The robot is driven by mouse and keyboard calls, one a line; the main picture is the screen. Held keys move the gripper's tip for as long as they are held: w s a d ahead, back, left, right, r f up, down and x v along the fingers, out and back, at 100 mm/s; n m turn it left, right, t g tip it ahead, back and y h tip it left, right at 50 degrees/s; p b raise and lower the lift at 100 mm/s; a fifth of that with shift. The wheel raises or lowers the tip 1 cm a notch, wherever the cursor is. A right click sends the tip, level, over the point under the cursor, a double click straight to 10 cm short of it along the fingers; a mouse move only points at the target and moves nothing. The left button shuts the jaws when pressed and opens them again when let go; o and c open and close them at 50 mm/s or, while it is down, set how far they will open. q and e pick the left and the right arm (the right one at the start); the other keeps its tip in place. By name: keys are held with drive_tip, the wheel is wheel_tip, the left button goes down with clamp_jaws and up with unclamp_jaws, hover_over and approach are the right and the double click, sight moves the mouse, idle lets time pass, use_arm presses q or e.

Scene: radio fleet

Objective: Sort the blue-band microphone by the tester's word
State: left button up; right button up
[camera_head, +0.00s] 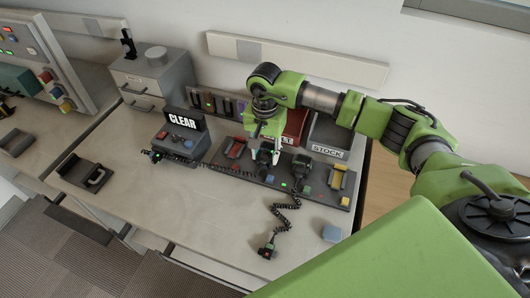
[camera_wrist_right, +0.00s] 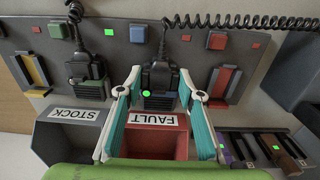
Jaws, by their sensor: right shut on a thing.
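My right gripper (camera_head: 264,152) is shut on a dark microphone (camera_wrist_right: 160,78), which sits between its two fingers in the right wrist view. A green light shows near the microphone's lower edge there. The tester (camera_head: 178,143) at the left has a display reading CLEAR (camera_head: 182,122). The red FAULT bin (camera_wrist_right: 153,143) and the grey STOCK bin (camera_head: 327,152) stand at the back right. My left gripper is not in view.
A dark panel (camera_wrist_right: 30,45) has coloured holders and a second microphone (camera_wrist_right: 88,70). The desk's left front is mostly clear.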

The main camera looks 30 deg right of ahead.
sight(265, 155)
drive_tip(key=shift+f+b, duration=0.75)
drive_tip(key=shift+f, duration=0.15)
drive_tip(key=o, duration=1.1)
wheel_tip(265, 155, up, 12)
drive_tip(key=shift+r, duration=0.1)
